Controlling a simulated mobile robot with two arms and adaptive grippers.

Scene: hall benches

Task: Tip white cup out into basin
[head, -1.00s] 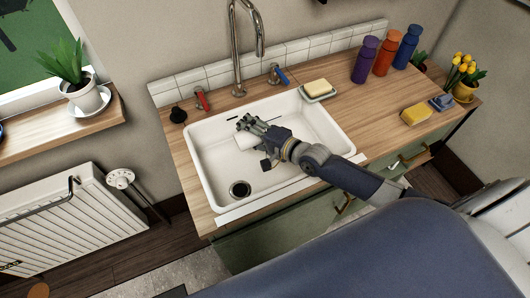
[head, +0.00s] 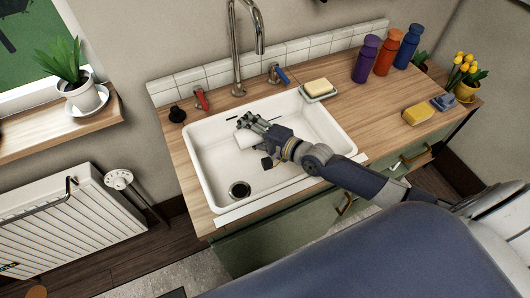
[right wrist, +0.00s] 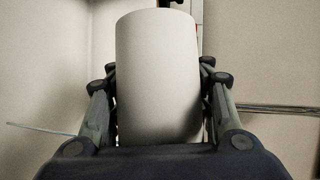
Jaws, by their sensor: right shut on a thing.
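The white cup (head: 246,139) is in my right gripper (head: 252,127), over the white basin (head: 207,157) in the head view. The cup lies tilted on its side there, and the gripper hides part of it. In the right wrist view the cup (right wrist: 158,75) fills the middle, with the fingers of my right gripper (right wrist: 158,90) closed on both its sides. The cup's inside does not show, so I cannot tell whether anything is in it. The basin's drain (head: 240,189) is open to view at the near left. My left gripper is not in view.
A tall tap (head: 236,50) stands behind the basin, between a red handle (head: 201,98) and a blue handle (head: 275,74). A soap dish (head: 319,91) sits at the basin's back right. Several bottles, including a purple one (head: 366,60), and a yellow sponge (head: 418,114) stand further right.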

